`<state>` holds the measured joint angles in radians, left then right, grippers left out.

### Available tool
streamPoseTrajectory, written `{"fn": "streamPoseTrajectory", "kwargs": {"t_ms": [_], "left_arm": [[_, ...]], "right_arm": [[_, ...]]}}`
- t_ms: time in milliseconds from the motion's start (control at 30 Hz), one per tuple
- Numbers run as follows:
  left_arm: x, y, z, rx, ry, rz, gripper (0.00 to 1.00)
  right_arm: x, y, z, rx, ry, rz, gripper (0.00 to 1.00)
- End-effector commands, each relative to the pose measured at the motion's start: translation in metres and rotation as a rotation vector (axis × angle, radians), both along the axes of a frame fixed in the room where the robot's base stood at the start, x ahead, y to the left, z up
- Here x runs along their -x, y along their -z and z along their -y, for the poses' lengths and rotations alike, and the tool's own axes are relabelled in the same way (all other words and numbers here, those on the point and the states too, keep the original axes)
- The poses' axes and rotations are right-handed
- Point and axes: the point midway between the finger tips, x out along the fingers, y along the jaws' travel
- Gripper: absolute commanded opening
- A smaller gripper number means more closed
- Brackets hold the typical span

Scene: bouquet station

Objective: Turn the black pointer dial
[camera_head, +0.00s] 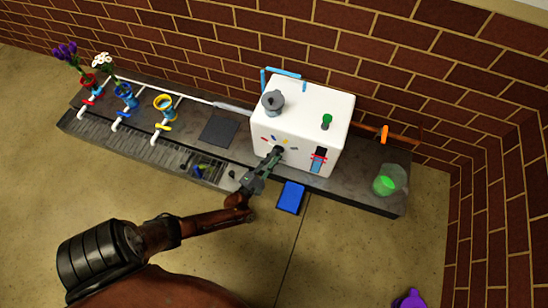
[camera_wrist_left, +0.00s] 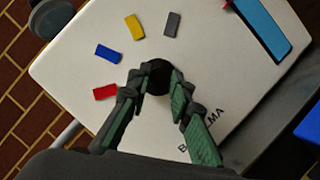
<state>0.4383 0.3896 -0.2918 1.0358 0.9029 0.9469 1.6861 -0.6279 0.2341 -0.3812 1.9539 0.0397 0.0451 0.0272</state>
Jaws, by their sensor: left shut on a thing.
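The white machine (camera_head: 310,110) stands on the dark counter, and its front carries the black pointer dial, seen in the left wrist view (camera_wrist_left: 158,78). Red, blue, yellow and grey marks (camera_wrist_left: 134,27) form an arc around the dial. My left gripper (camera_head: 275,156) is at the machine's front, shut on the dial, with a finger on each side of it in the left wrist view (camera_wrist_left: 160,74). The fingers hide part of the dial, so I cannot tell where its pointer aims. My right gripper is not in view.
The dark counter (camera_head: 357,186) runs along the brick wall. Taps (camera_head: 159,130) and flower vases (camera_head: 124,95) stand to its left. A clear vessel with green inside (camera_head: 388,181) stands at its right end. A blue block (camera_head: 291,197) is at the front edge.

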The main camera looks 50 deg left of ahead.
Motion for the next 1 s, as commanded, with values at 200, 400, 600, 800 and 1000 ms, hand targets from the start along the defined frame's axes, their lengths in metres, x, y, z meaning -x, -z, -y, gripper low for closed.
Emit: {"fn": "streamPoseTrajectory", "kwargs": {"t_ms": [200, 400, 600, 800, 1000], "left_arm": [[-0.001, 0.0, -0.003, 0.0, -0.003, -0.001, 0.33], [0.0, 0.0, -0.002, 0.0, -0.002, -0.001, 0.37], [0.004, 0.001, -0.001, 0.0, -0.002, -0.002, 0.37], [0.033, 0.008, 0.005, 0.0, -0.003, -0.004, 0.37], [0.074, 0.017, 0.014, 0.0, -0.002, -0.005, 0.37]], "right_arm": [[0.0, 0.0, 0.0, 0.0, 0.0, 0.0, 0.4], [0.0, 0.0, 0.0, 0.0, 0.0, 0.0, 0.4], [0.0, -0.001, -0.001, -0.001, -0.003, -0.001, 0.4], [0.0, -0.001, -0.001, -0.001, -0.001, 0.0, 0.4], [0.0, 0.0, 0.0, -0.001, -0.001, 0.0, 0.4]]}}
